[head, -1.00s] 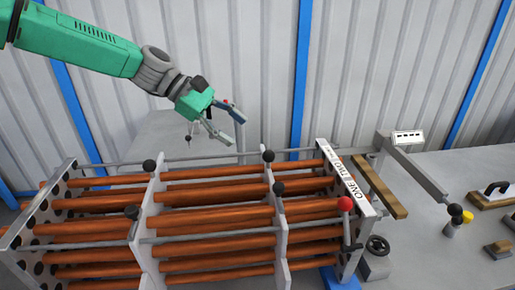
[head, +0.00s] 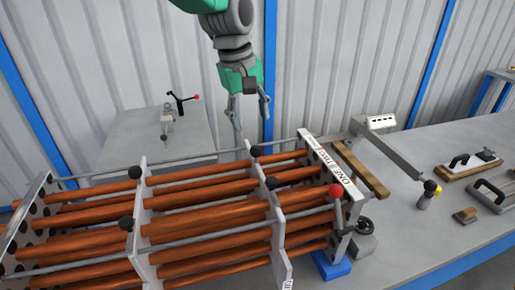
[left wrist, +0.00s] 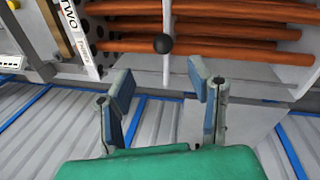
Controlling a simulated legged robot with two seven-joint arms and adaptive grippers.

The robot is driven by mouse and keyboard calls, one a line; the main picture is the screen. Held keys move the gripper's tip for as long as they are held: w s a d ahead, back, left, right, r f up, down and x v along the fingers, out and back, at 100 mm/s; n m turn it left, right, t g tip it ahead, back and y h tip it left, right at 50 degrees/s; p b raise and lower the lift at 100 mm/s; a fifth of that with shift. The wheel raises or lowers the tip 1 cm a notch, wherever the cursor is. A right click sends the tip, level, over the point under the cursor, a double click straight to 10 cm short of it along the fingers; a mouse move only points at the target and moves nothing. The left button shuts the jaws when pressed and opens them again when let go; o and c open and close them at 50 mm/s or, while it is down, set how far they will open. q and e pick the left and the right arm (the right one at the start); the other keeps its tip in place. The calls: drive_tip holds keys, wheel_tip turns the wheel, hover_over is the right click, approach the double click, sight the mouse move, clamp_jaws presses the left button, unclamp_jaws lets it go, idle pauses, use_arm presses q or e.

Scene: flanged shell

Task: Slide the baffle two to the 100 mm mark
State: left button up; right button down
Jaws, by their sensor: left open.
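Two pale baffle plates cross the bundle of copper tubes (head: 200,222): a left baffle (head: 146,205) and a right baffle (head: 278,225), each with black knobs. I cannot read which is baffle two. The end plate (head: 328,165) carries the lettering ONE and TWO; no 100 mm mark is legible. My left gripper (head: 250,108) is open and empty, pointing down behind the bundle, above the right baffle's rear knob (head: 257,150). In the left wrist view a black knob (left wrist: 163,43) on a baffle shows between and beyond the open fingers (left wrist: 160,90), apart from them. My right gripper is out of view.
A red-knobbed lever (head: 335,191) and a handwheel (head: 366,224) stand at the bundle's right end. A wooden bar (head: 360,170) lies beside the end plate. Hand tools lie on the bench at right. A grey table (head: 150,140) stands behind left.

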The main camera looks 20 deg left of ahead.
sight(254, 146)
use_arm(q)
drive_tip(key=f, duration=0.6)
drive_tip(key=w+f, duration=0.1)
drive_tip(key=f, duration=0.2)
drive_tip(key=shift+w+d, duration=0.1)
drive_tip(key=shift+d, duration=0.1)
drive_tip(key=shift+d+f, duration=0.25)
drive_tip(key=shift+d, duration=0.1)
